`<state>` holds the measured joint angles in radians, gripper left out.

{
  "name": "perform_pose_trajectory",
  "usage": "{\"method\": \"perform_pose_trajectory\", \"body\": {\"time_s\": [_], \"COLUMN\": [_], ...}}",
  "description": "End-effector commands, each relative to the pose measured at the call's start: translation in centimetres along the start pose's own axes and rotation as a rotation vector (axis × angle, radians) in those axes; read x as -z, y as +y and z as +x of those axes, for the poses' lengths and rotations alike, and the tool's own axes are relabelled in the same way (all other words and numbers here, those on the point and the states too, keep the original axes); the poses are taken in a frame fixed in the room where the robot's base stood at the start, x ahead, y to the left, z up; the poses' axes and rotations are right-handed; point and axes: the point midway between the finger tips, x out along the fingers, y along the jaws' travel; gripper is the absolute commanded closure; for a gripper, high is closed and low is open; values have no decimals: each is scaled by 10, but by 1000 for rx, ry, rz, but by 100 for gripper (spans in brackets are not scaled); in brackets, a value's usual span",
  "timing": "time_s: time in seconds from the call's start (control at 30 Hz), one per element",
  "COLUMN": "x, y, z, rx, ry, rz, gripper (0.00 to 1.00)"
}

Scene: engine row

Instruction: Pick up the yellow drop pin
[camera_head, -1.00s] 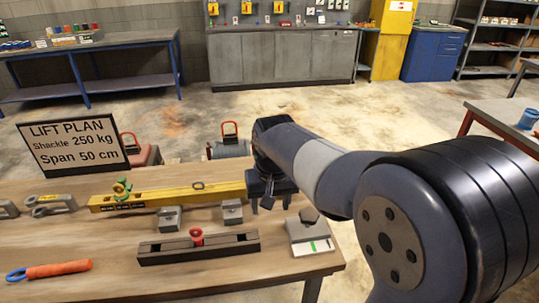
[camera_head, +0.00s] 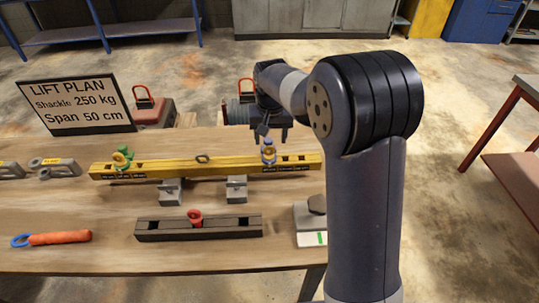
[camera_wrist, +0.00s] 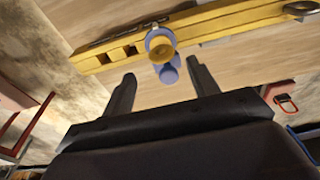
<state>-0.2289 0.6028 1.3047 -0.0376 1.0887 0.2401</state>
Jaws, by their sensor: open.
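A small pin with a round yellow head (camera_wrist: 161,49) sits at a blue-violet fitting (camera_wrist: 169,73) on the yellow beam (camera_wrist: 235,20). In the head view, the yellow part (camera_head: 268,153) shows against the blue fitting near the beam's right end. My gripper (camera_head: 273,137) is above and just behind that end. In the wrist view, the fingers of my gripper (camera_wrist: 162,76) are apart and empty. The yellow head lies beyond their tips, between their lines. The pin's lower part is hidden.
A green fitting (camera_head: 122,158) stands on the beam's left end. Grey blocks (camera_head: 236,188) support the beam. In front lie a dark slotted bar (camera_head: 225,227) with a red pin (camera_head: 195,217) and an orange-handled tool (camera_head: 58,238). A lift plan sign (camera_head: 78,104) stands behind left.

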Motion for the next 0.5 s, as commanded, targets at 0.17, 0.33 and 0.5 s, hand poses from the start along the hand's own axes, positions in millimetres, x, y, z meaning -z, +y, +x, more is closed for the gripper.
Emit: {"method": "perform_pose_trajectory", "body": {"time_s": [0.17, 0.33, 0.5], "x": [-4, -6, -6], "y": [-2, -4, -4], "z": [16, 42, 53], "rx": [-1, -1, 0], "ry": [-4, -3, -1], "rz": [0, 1, 1], "gripper": [44, 44, 44]}}
